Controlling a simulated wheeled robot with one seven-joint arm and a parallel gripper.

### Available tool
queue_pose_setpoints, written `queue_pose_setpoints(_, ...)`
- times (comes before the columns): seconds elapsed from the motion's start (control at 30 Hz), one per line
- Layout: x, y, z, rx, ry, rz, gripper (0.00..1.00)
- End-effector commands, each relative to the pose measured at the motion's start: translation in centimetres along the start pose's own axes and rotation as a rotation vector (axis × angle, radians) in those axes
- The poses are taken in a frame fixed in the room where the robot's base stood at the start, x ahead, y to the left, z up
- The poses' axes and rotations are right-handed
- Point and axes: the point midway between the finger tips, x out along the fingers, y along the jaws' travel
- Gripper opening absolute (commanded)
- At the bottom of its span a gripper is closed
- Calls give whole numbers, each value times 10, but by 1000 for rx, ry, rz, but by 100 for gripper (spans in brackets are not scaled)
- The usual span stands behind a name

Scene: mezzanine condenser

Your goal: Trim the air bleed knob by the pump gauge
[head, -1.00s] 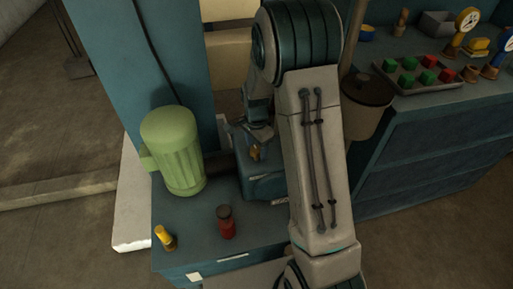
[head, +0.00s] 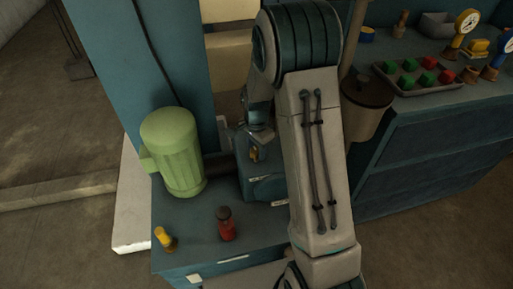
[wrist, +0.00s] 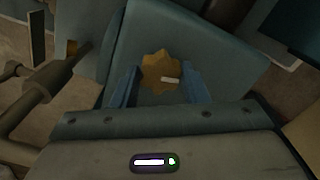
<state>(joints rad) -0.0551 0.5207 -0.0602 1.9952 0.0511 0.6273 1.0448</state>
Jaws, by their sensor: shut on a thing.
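The air bleed knob (wrist: 159,66) is a brass-coloured, lobed knob with a white index mark, on the face of a teal block (wrist: 220,62). In the wrist view the blue fingers of my gripper (wrist: 161,72) stand on either side of it, shut on it. The white mark lies near the knob's lower right, almost level. In the head view my gripper (head: 259,136) is at the block beside the green motor (head: 175,155), and my arm covers part of the block. I cannot make out the pump gauge for certain.
A grey pot (head: 366,112) is right of my arm. On the right bench are a tray (head: 432,91) of red and green blocks and a yellow-rimmed gauge (head: 466,21). A pipe (wrist: 40,90) runs left of the block.

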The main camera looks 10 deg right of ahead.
Motion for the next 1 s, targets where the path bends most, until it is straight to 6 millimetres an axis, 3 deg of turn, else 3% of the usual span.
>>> queue_pose_setpoints(1.0, -1, 0, 0, -917, 0, -1, 18)
